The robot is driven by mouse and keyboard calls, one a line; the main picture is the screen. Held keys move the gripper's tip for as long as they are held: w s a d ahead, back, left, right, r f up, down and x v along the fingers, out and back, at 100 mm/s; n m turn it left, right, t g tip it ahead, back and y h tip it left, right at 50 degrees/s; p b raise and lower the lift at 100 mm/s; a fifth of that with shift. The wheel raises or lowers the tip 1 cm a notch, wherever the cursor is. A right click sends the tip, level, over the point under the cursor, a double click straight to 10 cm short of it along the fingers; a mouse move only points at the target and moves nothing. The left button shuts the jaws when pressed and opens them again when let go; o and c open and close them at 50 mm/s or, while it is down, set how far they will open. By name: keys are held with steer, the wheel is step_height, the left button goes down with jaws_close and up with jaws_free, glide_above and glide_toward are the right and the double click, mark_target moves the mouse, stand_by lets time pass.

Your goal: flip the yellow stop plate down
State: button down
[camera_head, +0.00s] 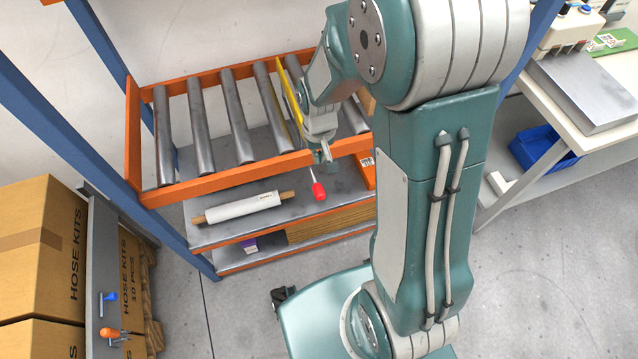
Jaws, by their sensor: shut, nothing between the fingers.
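The yellow stop plate (289,90) stands up among the rollers of the conveyor as a thin, steep yellow strip, seen nearly edge-on. A red-knobbed lever (319,191) hangs at the conveyor's front orange rail, below my gripper. My gripper (326,153) is shut and empty. It points down at the front rail, just above the lever and to the right of the plate's near end. I cannot tell whether it touches the lever. My arm hides the right part of the conveyor.
The roller conveyor (237,128) has an orange frame (225,180) between blue posts. A white roll (243,207) lies on the shelf below. Boxes (40,240) stand at left. A bench (600,135) with a blue bin (540,149) is at right. Floor in front is clear.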

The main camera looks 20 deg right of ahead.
mark_target(319, 189)
step_height(319, 189, down, 13)
steer(key=shift+f, duration=0.15)
stand_by(0.4)
step_height(319, 189, down, 5)
steer(key=shift+f, duration=0.2)
steer(key=shift+s+f, duration=0.15)
steer(key=shift+f, duration=0.2)
stand_by(0.3)
step_height(319, 189, up, 14)
stand_by(0.6)
steer(key=shift+r, duration=0.1)
stand_by(0.3)
